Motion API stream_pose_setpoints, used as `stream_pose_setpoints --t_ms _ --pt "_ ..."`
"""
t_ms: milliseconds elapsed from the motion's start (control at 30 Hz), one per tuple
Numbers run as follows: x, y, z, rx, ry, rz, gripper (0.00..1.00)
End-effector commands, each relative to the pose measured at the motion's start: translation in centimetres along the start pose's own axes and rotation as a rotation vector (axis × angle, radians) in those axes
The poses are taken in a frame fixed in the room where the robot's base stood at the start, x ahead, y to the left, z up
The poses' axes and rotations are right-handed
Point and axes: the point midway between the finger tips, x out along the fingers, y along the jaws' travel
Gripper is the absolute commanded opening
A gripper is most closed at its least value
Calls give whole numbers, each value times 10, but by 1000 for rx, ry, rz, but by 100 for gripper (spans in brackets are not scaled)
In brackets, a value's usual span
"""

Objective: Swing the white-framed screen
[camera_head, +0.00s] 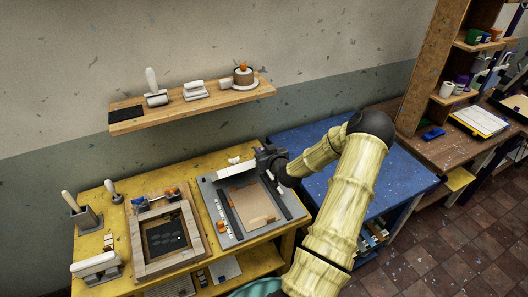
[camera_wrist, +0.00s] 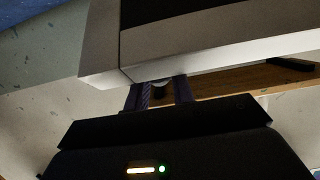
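The grey screen-print unit (camera_head: 233,222) sits on the yellow table, with a tan sheet (camera_head: 255,204) inside it. A short white bar (camera_head: 238,168) shows at its back edge. In the wrist view a white frame (camera_wrist: 215,45) with a dark panel (camera_wrist: 165,10) fills the top, very close to the camera. My gripper (camera_head: 268,158) is at the unit's back right corner. In the wrist view my gripper (camera_wrist: 160,93) has two dark fingers apart, their tips partly hidden by the frame's edge. Contact with the frame cannot be told.
A wooden-framed screen (camera_head: 141,219) lies to the left on the yellow table. A wooden shelf (camera_head: 190,108) with tools hangs on the wall above. A blue table (camera_head: 400,180) stands at the right, largely clear on top.

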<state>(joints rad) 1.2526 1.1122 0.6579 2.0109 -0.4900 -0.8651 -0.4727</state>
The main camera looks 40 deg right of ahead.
Motion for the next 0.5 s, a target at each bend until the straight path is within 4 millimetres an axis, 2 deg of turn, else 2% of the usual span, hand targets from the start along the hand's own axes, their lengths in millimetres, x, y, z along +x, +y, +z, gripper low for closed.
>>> stream_pose_setpoints --t_ms 167,500 --pt "-2 0 4 0 0 0 10" --pt "-16 0 26 1 -2 0 10"
